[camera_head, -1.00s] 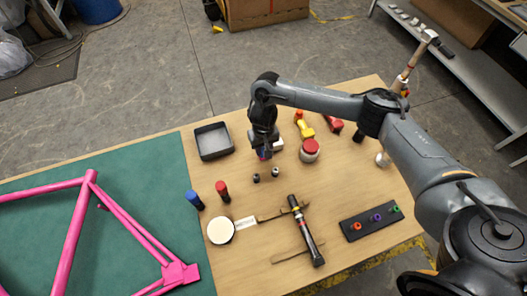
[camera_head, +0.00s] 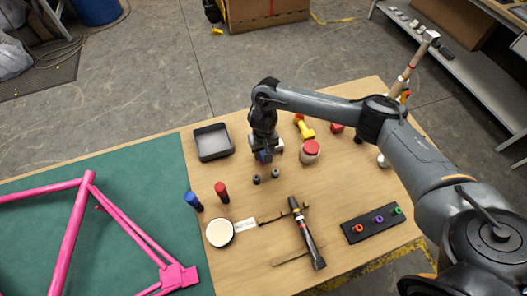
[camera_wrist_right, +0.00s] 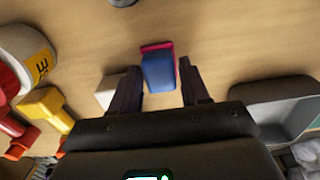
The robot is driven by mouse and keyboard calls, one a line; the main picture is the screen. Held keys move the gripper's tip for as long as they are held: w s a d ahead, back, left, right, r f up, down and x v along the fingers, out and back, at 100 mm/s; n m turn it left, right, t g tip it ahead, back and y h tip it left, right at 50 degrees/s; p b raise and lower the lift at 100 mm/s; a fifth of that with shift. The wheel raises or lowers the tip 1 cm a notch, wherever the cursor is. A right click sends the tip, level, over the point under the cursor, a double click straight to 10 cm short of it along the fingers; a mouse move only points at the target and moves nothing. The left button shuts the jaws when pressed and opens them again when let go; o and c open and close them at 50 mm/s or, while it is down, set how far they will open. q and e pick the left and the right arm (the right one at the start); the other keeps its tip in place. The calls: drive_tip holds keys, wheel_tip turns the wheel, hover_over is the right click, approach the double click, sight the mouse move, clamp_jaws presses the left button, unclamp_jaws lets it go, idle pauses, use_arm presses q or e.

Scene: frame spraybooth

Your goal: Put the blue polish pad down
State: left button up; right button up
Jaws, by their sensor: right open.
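The blue polish pad (camera_wrist_right: 158,73) is a small blue block with a pink-red edge. In the right wrist view it lies against the tan table top, between the two fingers of my right gripper (camera_wrist_right: 160,78). Bare table shows between the pad and each finger, so the jaws are open around it. In the head view my right gripper (camera_head: 264,153) is low over the table's middle, and a little of the blue pad shows at its tips. My left gripper is not in view.
A dark tray (camera_head: 213,155) stands left of the gripper, and a red-lidded jar (camera_head: 310,153) stands right. A red cylinder (camera_head: 221,191), a blue cylinder (camera_head: 193,200) and a pink frame (camera_head: 77,215) are further left.

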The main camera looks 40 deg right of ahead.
sight(263, 153)
wheel_tip(263, 153, up, 12)
drive_tip(key=p, duration=0.6)
drive_tip(key=shift+r, duration=0.1)
